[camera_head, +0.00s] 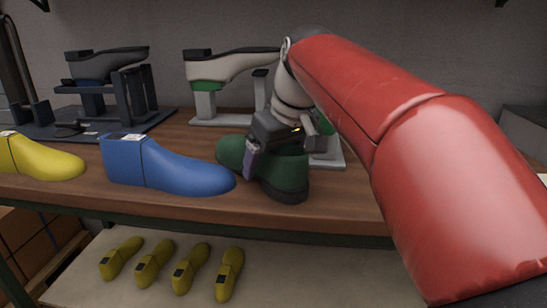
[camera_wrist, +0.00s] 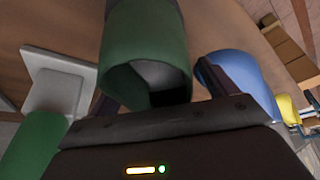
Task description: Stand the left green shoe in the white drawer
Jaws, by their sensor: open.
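A green shoe (camera_head: 288,176) with a dark sole stands on the wooden table near its front edge, its toe to the left. My gripper (camera_head: 282,152) is above its heel end, fingers pointing down. In the wrist view the shoe (camera_wrist: 143,48) shows its round opening between the two fingers of my gripper (camera_wrist: 160,88). The jaws are open, one finger at each side of the shoe; I cannot tell whether either touches it. Another green thing (camera_wrist: 34,148) is at the lower left there. I cannot make out a white drawer for certain.
A blue last (camera_head: 160,168) and a yellow last (camera_head: 40,160) stand to the left. Two machines with lasts (camera_head: 108,75) (camera_head: 225,72) stand behind. Below, several small yellow lasts (camera_head: 155,262) lie on a pale surface (camera_head: 320,280). A grey box (camera_head: 524,130) is at right.

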